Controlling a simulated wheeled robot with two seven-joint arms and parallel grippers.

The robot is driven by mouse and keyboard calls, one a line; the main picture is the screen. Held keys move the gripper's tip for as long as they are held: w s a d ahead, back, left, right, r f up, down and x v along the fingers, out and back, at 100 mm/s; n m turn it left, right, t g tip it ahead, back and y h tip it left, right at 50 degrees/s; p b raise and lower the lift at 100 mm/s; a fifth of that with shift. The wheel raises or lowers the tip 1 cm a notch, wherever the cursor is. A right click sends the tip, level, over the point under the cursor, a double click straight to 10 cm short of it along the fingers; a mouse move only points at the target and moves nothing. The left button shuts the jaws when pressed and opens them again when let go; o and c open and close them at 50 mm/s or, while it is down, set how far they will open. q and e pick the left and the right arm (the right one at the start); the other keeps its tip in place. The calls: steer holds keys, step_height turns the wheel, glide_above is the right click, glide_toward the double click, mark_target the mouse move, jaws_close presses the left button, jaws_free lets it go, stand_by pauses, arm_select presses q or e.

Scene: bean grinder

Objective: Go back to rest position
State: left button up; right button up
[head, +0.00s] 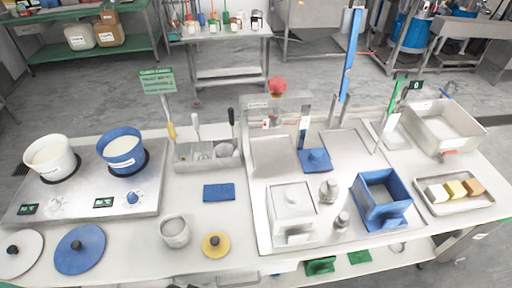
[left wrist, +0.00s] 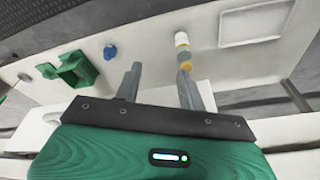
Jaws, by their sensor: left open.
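My left gripper (left wrist: 160,70) shows in the left wrist view. Its two grey fingers are apart with nothing between them. Beyond the fingers is a pale surface with a green block-like part (left wrist: 72,68), a small blue knob (left wrist: 110,52) and a small white and yellow cylinder (left wrist: 182,42). The gripper appears apart from all of these. Neither gripper can be made out in the head view, and my right gripper is in no view.
The white worktable (head: 205,262) holds a cooktop with a white pot (head: 50,158) and a blue pot (head: 122,151). Bare tabletop surrounds the blue cloth (head: 219,192).

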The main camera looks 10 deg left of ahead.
arm_select(q)
steer(key=s+a+f, duration=0.1)
steer(key=s+f, duration=0.2)
steer(key=f, duration=0.5)
steer(key=s+f, duration=0.4)
steer(key=f, duration=0.3)
steer(key=s+a+f+g, duration=0.1)
steer(key=s+a+f, duration=0.1)
steer(key=s+f, duration=0.9)
steer(key=s, duration=0.3)
steer(key=shift+a+g, duration=0.3)
steer(key=shift+a, duration=0.1)
steer(key=shift+f, duration=0.1)
